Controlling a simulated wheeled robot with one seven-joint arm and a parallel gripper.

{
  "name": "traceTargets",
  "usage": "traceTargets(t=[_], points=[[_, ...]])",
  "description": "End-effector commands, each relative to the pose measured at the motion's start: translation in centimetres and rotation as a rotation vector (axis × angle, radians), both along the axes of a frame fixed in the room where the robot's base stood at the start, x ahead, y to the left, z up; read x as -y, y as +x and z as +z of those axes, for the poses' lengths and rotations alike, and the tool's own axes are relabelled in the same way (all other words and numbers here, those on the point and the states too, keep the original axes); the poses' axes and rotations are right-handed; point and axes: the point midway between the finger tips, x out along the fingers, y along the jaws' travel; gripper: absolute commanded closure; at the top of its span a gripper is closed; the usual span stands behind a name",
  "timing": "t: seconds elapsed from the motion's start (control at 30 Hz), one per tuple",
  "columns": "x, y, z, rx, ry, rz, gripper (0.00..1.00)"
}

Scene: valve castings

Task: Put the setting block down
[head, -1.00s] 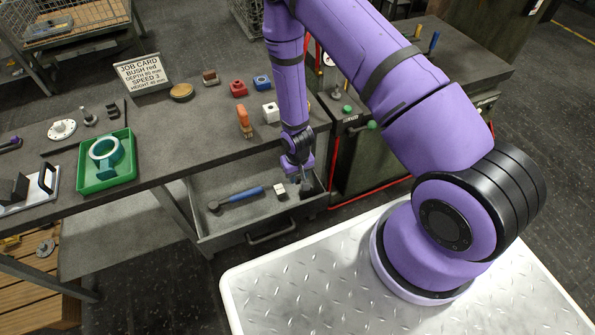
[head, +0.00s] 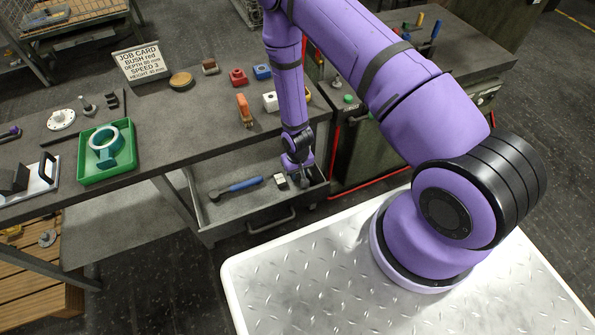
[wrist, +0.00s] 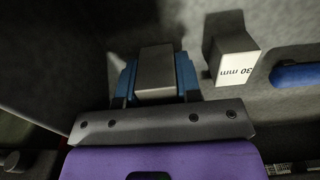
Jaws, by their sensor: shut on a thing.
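My gripper (head: 303,182) is down inside the open drawer (head: 240,227), at its right end. In the wrist view my gripper (wrist: 155,80) is shut on a plain grey setting block (wrist: 155,70), held between its two blue fingers. I cannot tell whether the block touches the drawer floor; the face towards the camera shows no readable label. A second block (wrist: 232,60), with a white face marked 30 mm, lies just to the right of the held block and apart from it. This block also shows in the head view (head: 281,182), left of my gripper.
A blue-handled tool (head: 237,187) lies in the drawer left of the 30 mm block. The drawer walls stand close around my gripper. The bench above holds a job card (head: 143,62), an orange part (head: 244,109), a white block (head: 270,101) and a green tray (head: 107,175).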

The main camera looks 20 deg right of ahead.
Motion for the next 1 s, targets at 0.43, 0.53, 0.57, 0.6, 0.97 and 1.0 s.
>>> traceTargets(t=[0.43,0.53,0.57,0.6,0.97,1.0], points=[[0.00,0.03,-0.42,0.000,0.000,0.000,1.00],[-0.01,0.03,-0.44,0.000,0.000,0.000,0.54],[-0.01,0.03,-0.44,0.000,0.000,0.000,0.48],[0.00,0.02,-0.44,0.000,0.000,0.000,0.38],[0.00,0.02,-0.11,0.000,0.000,0.000,0.38],[0.00,0.04,0.18,0.001,0.000,0.000,0.38]])
